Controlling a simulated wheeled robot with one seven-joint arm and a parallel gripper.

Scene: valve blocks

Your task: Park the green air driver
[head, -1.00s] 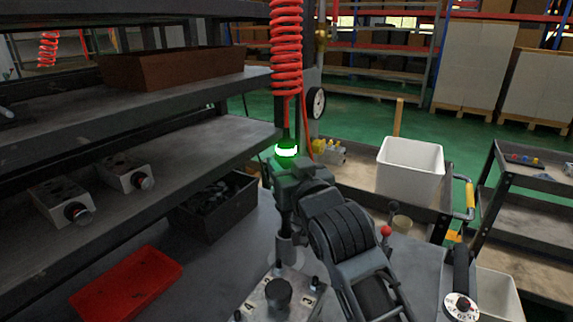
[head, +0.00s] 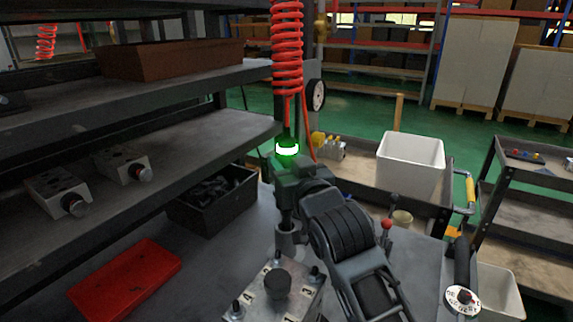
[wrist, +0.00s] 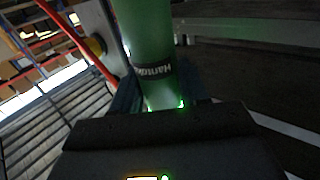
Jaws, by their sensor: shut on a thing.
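The green air driver (head: 288,162) hangs upright below a red coiled hose (head: 287,50), with a lit green ring near its top. My gripper (head: 291,182) is shut on its body. Its narrow lower part runs down behind a valve block (head: 297,296) on the bench. Whether its tip touches anything there, I cannot tell.
Grey shelves (head: 190,143) with two valve blocks stand close on the left. A black bin (head: 218,218) and a red tray (head: 125,280) are on the bench (head: 215,275). A white bin (head: 410,165) and carts stand right. A torque dial (head: 462,299) is front right.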

